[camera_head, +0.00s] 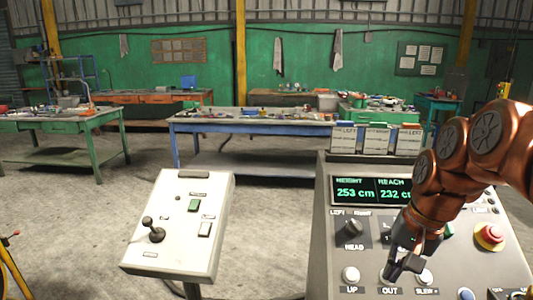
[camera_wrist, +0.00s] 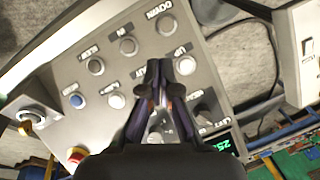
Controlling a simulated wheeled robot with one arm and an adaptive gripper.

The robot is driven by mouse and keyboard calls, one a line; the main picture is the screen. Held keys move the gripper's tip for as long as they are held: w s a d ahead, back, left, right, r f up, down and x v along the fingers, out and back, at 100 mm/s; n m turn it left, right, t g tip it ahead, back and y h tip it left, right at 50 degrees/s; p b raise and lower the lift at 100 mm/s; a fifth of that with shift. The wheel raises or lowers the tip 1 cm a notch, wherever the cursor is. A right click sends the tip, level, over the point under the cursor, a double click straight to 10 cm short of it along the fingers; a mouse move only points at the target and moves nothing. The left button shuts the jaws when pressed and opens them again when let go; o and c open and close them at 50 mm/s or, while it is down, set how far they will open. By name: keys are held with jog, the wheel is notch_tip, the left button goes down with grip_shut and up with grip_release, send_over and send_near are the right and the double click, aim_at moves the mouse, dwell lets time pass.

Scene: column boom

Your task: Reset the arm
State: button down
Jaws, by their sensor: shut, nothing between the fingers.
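My orange arm comes in from the right in the head view. My gripper (camera_head: 402,268) is shut and empty above the grey control panel (camera_head: 322,262), over the lower buttons near the OUT button (camera_head: 387,274). In the wrist view my gripper (camera_wrist: 160,95) points at the panel (camera_wrist: 120,52) with its fingers together. The fingers and palm hide part of the button rows, and I cannot tell whether the tips touch the panel. The display (camera_head: 370,190) reads HEIGHT 253 cm and REACH 232 cm, its last part covered by my arm.
A red stop button (camera_head: 491,234) sits at the panel's right. The HEAD knob (camera_head: 352,231) is left of my gripper. A separate pale box with a joystick (camera_head: 153,230) stands left. A blue workbench (camera_head: 250,128) stands behind. Floor between is clear.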

jog(key=s+a+f+n+g, duration=0.1)
jog(key=s+a+f+n, duration=0.1)
jog(key=s, duration=0.5)
jog(key=s+a+f+n+g+h, duration=0.1)
jog(key=s+a+f+n, duration=0.1)
jog(key=s+f, duration=0.3)
jog(key=s+a+f+n+g+p, duration=0.1)
jog(key=s+f, duration=0.3)
jog(key=s, duration=0.5)
jog(key=shift+s+a+f+n+h, duration=0.3)
jog(key=shift+a+n, duration=0.2)
jog(key=shift+a, duration=0.15)
